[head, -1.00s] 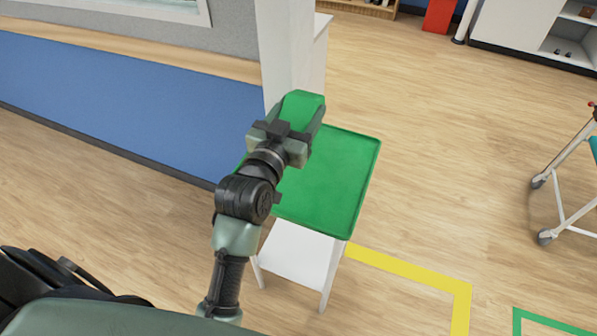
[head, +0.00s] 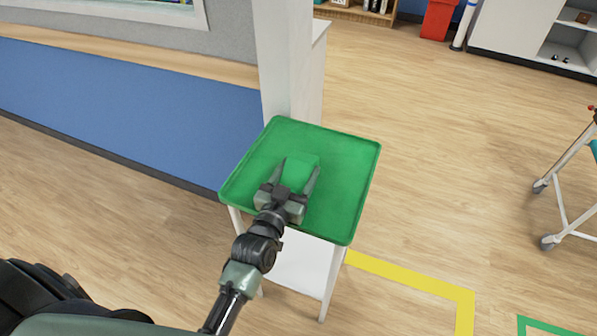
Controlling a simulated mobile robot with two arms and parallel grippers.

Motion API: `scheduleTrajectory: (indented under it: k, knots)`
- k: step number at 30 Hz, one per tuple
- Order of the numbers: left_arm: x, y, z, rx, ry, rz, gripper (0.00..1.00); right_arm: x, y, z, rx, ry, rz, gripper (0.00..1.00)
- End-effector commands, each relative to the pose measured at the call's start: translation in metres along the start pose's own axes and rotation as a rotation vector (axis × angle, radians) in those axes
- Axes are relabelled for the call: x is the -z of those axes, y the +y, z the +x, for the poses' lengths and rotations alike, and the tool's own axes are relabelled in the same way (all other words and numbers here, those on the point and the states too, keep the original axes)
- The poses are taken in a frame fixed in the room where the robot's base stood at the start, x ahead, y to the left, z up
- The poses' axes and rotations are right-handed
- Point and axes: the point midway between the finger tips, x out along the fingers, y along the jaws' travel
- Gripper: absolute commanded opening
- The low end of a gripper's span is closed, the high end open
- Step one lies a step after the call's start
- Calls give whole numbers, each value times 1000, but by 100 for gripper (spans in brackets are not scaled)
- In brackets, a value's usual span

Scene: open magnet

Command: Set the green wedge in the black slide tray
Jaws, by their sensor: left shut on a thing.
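The green wedge (head: 300,169) is between the fingers of my left gripper (head: 299,174), which is shut on it. Both are over the middle of a green tray top (head: 345,160) on a small white stand. The wedge's colour blends with the top, so I cannot tell whether it touches the surface. The gripper hides part of the wedge's near end. The black slide tray is not in view. My right gripper is not in view.
A white post (head: 285,60) stands right behind the green top. A blue mat (head: 120,110) lies to the left. A wheeled frame (head: 565,195) stands at the far right. Yellow tape (head: 420,285) marks the floor. The wooden floor between the stand and the frame is clear.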

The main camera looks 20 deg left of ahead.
Motion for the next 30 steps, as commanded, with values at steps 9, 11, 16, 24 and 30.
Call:
scheduleTrajectory:
  k: [9,11,16,24,30]
  knots:
    - [-2,0,0,0,1,0,16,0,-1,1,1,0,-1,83]
    - [-4,0,0,0,1,0,16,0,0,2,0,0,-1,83]
    - [-3,0,0,0,1,0,83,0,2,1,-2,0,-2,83]
    - [0,0,0,0,1,-1,83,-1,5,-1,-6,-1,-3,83]
    - [-2,0,-26,-1,-3,0,83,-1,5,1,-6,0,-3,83]
